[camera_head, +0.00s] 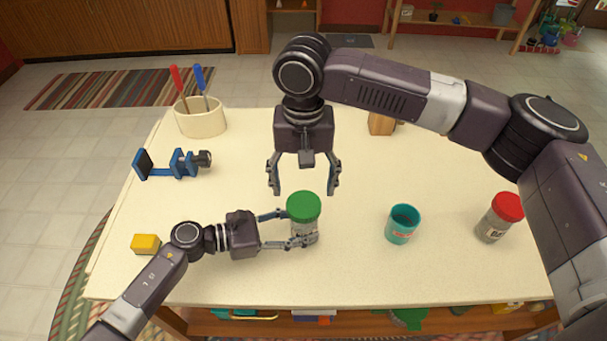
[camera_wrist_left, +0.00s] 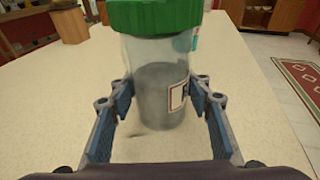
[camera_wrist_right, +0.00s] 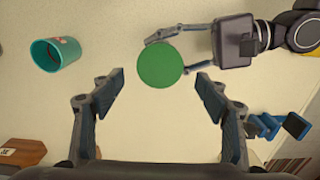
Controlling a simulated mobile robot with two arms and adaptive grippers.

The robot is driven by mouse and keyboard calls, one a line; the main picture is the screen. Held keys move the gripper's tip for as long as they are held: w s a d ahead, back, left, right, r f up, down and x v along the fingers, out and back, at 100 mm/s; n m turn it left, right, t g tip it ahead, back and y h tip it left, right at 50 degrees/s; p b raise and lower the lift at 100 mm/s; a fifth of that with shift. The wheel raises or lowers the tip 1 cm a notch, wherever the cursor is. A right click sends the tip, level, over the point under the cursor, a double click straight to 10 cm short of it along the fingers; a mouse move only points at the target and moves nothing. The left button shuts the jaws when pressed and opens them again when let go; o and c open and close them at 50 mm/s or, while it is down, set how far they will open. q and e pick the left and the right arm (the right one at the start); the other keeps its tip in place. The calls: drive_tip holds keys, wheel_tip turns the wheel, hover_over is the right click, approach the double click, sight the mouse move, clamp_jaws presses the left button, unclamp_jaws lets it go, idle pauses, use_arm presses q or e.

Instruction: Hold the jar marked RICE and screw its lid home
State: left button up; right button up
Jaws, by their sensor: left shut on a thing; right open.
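A clear jar (camera_head: 304,229) with a grey filling and a green lid (camera_head: 303,206) stands upright on the table. My left gripper (camera_head: 297,229) is shut around its body from the left; in the left wrist view the jar (camera_wrist_left: 158,85) is between both fingers. Its label is mostly turned away and I cannot read it. The green lid (camera_wrist_right: 160,68) sits on top of the jar; I cannot tell how tight. My right gripper (camera_head: 304,192) is open and empty, pointing down behind and above the lid. Another jar (camera_head: 494,222) with a red lid stands at the right; its label is unreadable.
A teal cup (camera_head: 402,224) stands right of the held jar. A blue clamp-like tool (camera_head: 175,164), a yellow block (camera_head: 145,244) and a cream pot (camera_head: 200,118) with red and blue handled tools are on the left. A wooden block (camera_head: 381,124) is at the back.

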sight(304, 204)
drive_tip(key=shift+f, duration=2.85)
drive_tip(key=n, duration=0.5)
drive_tip(key=shift+n, duration=0.4)
drive_tip(key=shift+c, duration=0.3)
